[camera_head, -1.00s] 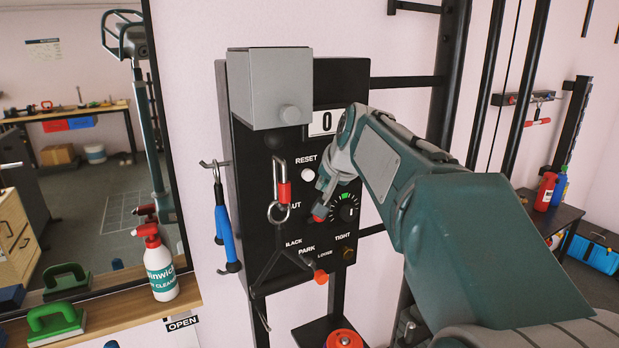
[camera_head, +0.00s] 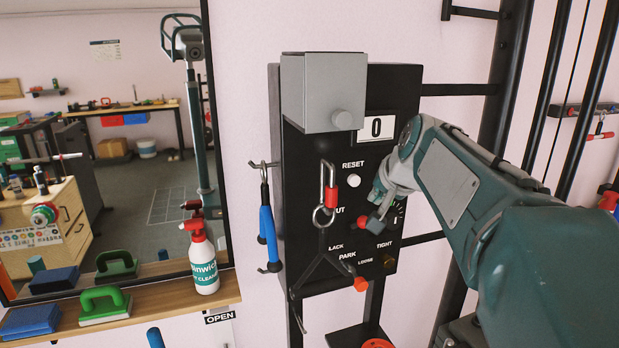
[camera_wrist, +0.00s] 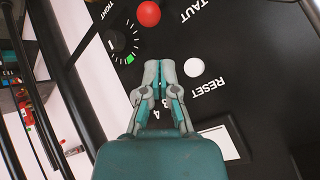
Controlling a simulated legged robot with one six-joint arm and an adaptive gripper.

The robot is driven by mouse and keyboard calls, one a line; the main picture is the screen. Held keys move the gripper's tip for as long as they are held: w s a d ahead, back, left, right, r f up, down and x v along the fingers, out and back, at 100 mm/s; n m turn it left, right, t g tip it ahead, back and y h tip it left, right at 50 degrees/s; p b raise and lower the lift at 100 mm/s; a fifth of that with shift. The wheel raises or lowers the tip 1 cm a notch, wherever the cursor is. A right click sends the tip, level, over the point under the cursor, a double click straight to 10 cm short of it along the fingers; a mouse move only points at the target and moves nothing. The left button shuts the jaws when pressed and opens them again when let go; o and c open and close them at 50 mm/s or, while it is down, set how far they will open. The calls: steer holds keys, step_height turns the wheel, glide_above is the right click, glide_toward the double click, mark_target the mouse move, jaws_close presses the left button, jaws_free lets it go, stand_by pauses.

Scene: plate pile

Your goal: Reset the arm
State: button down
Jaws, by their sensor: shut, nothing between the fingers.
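My gripper (camera_wrist: 158,72) is shut and empty in the wrist view, its tips over the black panel (camera_wrist: 270,70) between the dial and the white RESET button (camera_wrist: 194,67). In the head view my gripper (camera_head: 379,203) is in front of the panel (camera_head: 300,225), below and right of the RESET button (camera_head: 353,181), and covers part of the dial (camera_head: 399,213). I cannot tell whether it touches the panel. A red knob (camera_wrist: 149,14) lies beyond the tips in the wrist view. The display (camera_head: 380,127) reads 0.
A grey box with a round knob (camera_head: 320,93) juts out at the panel's top.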

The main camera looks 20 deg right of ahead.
steer(key=shift+a, duration=0.1)
steer(key=s+a+f+n+g, duration=0.1)
steer(key=s+a+f+n, duration=0.3)
steer(key=s+a+f, duration=0.3)
steer(key=s+a+f+n+g, duration=0.2)
steer(key=s+a+f+n, duration=0.2)
steer(key=s, duration=1.1)
steer(key=a+f, duration=0.3)
steer(key=f, duration=0.2)
steer(key=shift+s+a+f+y, duration=0.2)
steer(key=shift+a+f+y, duration=0.1)
steer(key=shift+f, duration=0.05)
steer(key=shift+a, duration=0.15)
